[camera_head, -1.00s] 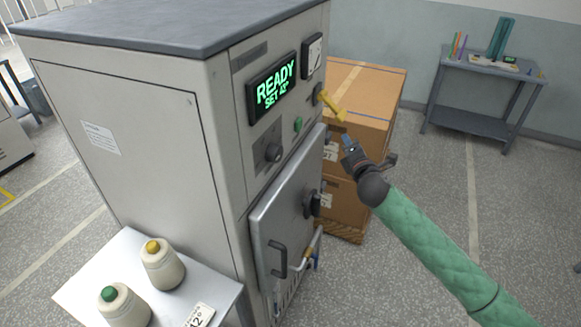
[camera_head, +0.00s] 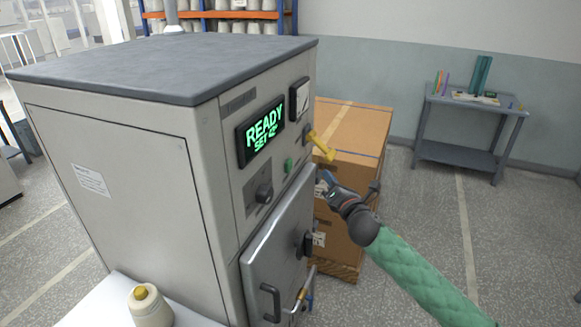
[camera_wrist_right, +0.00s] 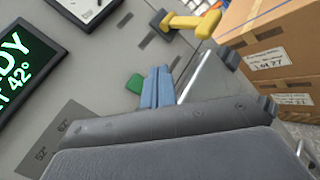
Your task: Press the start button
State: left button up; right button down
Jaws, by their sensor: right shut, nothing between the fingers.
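The grey machine's front panel carries a small green button (camera_head: 288,165), below and right of the lit display (camera_head: 261,132) reading "READY SET 42°". The green button also shows in the right wrist view (camera_wrist_right: 135,83), just left of my blue fingertips. My right gripper (camera_head: 327,177) is shut and empty, to the right of the button in the head view. Its closed fingers (camera_wrist_right: 157,86) point toward the panel; I cannot tell whether they touch it. My left gripper is out of view.
A yellow handle (camera_head: 321,145) juts from the panel above my right gripper. Cardboard boxes (camera_head: 350,130) stand behind. A cone of yarn (camera_head: 150,308) sits at the lower left.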

aim_at(289, 165)
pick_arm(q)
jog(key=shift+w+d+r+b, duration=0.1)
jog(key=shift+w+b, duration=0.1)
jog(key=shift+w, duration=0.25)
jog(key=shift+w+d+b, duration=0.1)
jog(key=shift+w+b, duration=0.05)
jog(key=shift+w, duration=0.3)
pick_arm(e)
jog(key=w+a, duration=0.2)
jog(key=a, duration=0.6)
jog(key=shift+w, duration=0.3)
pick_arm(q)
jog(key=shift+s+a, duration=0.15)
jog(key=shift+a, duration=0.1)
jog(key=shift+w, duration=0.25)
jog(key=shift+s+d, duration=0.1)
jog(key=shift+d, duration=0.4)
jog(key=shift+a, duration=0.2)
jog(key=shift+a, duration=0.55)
